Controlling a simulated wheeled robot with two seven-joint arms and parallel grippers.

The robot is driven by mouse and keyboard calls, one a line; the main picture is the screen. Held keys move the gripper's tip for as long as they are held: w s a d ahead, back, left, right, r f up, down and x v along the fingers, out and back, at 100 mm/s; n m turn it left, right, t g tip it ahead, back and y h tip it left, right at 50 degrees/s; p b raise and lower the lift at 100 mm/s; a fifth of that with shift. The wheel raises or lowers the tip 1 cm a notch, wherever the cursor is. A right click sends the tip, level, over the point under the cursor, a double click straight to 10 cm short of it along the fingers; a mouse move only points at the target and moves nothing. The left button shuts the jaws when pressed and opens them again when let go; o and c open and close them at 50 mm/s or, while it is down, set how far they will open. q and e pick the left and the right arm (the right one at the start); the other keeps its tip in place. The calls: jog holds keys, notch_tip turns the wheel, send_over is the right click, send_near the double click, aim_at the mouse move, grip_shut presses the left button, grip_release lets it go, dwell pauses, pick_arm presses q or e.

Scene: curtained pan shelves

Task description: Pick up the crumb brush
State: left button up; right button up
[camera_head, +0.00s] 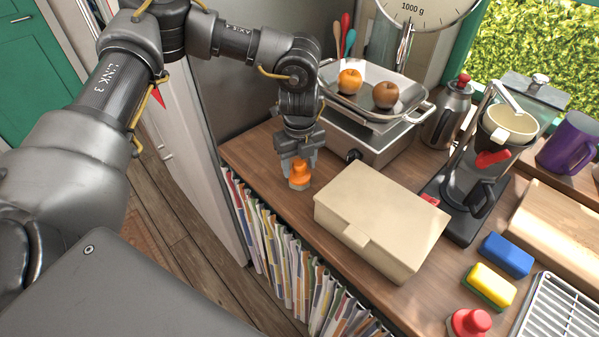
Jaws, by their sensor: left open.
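A small brush with an orange knob-shaped handle (300,173) and a pale base stands on the wooden counter near its left edge. I take it for the crumb brush. My left gripper (299,164) points down right at it, with its fingers open near the orange handle. I cannot tell whether they touch it. A similar piece with a red knob (470,322) and a pale base stands at the lower right and is cut off by the frame. My right gripper is not in view.
A beige box (381,218) stands right of the brush. Behind are a kitchen scale (371,139) with two fruits in its pan, a coffee maker (470,180) and a moka pot (447,113). A yellow sponge (490,285) and a blue sponge (507,254) lie at the right.

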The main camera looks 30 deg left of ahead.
aim_at(300, 164)
pick_arm(q)
jog(key=c, duration=1.1)
jog(key=shift+o, duration=0.2)
jog(key=shift+r+b, duration=0.45)
jog(key=r, duration=0.1)
jog(key=r+b, duration=0.1)
jog(key=r, duration=0.1)
jog(key=shift+s+d, duration=0.25)
jog(key=shift+s, duration=0.05)
jog(key=s+d+r+b, duration=0.5)
jog(key=s+r, duration=0.4)
jog(key=s, duration=0.3)
jog(key=shift+d, duration=0.45)
jog(key=shift+r, duration=0.1)
